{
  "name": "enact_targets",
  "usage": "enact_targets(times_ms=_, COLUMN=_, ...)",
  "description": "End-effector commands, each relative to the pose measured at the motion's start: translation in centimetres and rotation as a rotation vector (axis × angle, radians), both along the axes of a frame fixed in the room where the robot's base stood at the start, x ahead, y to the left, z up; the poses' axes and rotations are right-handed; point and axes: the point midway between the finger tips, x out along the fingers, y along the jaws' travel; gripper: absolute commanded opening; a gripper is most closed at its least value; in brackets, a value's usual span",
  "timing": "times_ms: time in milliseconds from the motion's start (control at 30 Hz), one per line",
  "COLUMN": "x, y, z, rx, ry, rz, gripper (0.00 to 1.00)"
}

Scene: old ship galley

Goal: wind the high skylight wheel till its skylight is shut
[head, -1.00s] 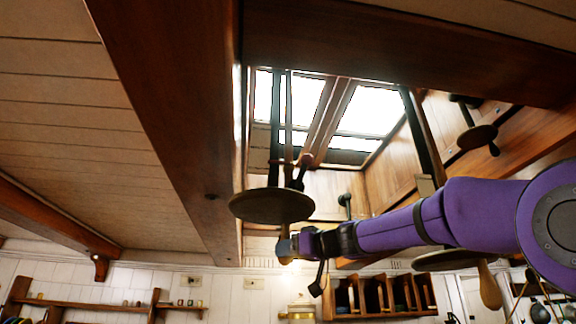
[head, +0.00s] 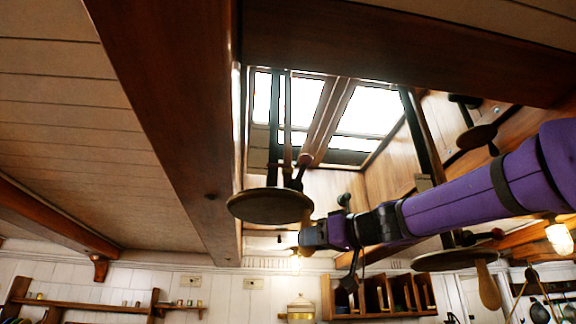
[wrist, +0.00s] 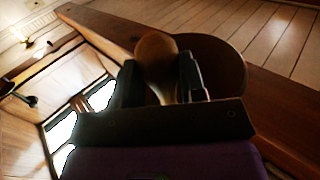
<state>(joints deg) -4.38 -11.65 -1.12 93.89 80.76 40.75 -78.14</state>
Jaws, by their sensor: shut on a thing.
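A round wooden wheel (head: 270,206) hangs below the skylight on dark upright rods, left of centre in the head view. My gripper (head: 304,236) is at its right edge, just below the rim. In the wrist view my two fingers (wrist: 162,80) are shut on the wheel's rounded wooden handle (wrist: 155,54), with the wheel's disc (wrist: 220,65) behind it. In the head view my gripper hides most of the handle. The skylight (head: 372,108) shows two bright panes above; I cannot tell how far it stands open.
A second wheel (head: 435,259) with a hanging handle (head: 488,287) is at the lower right, close below my arm. Another small wheel (head: 477,136) is on the right side. A thick beam (head: 185,120) runs left of the wheel. Shelves (head: 90,304) line the far wall.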

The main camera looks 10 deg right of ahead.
Motion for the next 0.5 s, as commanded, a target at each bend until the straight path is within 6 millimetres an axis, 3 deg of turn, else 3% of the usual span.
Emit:
enact_targets(times_ms=100, x=-1.4, y=0.8, z=0.1, rx=0.001, ry=-0.003, rz=0.005, gripper=0.13)
enact_targets(times_ms=500, x=-2.0, y=2.0, z=0.1, rx=0.001, ry=-0.002, rz=0.010, gripper=0.13)
